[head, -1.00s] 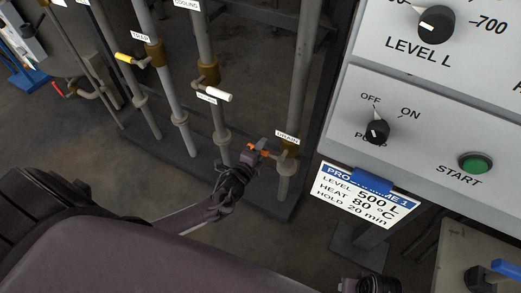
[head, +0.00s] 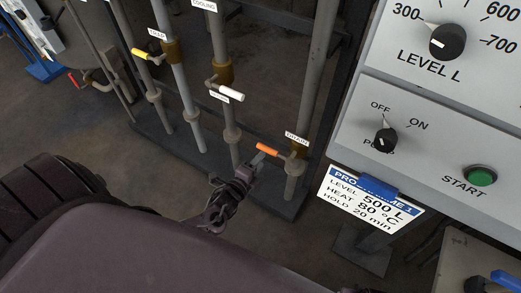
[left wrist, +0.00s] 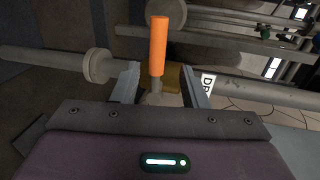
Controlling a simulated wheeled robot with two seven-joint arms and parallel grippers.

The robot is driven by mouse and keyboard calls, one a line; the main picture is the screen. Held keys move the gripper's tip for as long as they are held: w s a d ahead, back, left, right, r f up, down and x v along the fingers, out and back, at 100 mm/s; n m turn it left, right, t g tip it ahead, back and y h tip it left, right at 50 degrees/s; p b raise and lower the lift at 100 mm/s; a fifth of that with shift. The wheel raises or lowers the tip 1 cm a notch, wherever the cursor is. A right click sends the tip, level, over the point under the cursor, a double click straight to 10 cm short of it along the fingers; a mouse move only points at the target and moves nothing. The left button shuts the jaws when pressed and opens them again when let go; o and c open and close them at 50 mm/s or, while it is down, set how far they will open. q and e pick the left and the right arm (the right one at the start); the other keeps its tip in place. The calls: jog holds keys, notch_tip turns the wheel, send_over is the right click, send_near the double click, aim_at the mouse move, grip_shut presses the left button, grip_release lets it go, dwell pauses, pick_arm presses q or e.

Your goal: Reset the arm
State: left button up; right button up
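The orange drain valve handle (head: 267,149) sticks out to the left from its brass valve under the DRAIN label (head: 297,138). My left gripper (head: 257,159) is just below and left of the handle in the head view. In the left wrist view, the gripper (left wrist: 160,88) has its two fingers spread. The orange handle (left wrist: 159,45) stands between them in the picture with a gap on each side, so the gripper holds nothing. My right gripper does not show in either view.
A yellow valve handle (head: 141,54) and a white valve handle (head: 230,96) are on pipes to the left. The control panel (head: 435,150) with knobs and a green START button (head: 480,176) is on the right. A programme card (head: 370,202) hangs below it.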

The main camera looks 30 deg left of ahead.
pick_arm(q)
jog(key=s+d+f+n+g, duration=0.4)
jog(key=s+f+n+g, duration=0.35)
jog(key=s, duration=0.25)
jog(key=s+d+f+n+g, duration=0.3)
jog(key=s+f+n+g, duration=0.3)
jog(key=s+n, duration=0.25)
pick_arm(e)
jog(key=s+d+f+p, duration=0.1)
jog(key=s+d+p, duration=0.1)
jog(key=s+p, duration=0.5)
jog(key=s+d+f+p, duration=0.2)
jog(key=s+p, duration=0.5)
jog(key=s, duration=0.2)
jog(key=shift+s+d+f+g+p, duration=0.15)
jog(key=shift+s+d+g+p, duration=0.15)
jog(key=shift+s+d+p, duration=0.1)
pick_arm(q)
jog(key=s+a+f, duration=0.1)
jog(key=s+a, duration=0.1)
jog(key=s, duration=0.7)
jog(key=s+a+f+g, duration=0.1)
jog(key=s+a+f, duration=0.1)
jog(key=s, duration=0.8)
jog(key=shift+a+f+y, duration=0.15)
jog(key=shift+a+y, duration=0.1)
jog(key=shift+y, duration=0.05)
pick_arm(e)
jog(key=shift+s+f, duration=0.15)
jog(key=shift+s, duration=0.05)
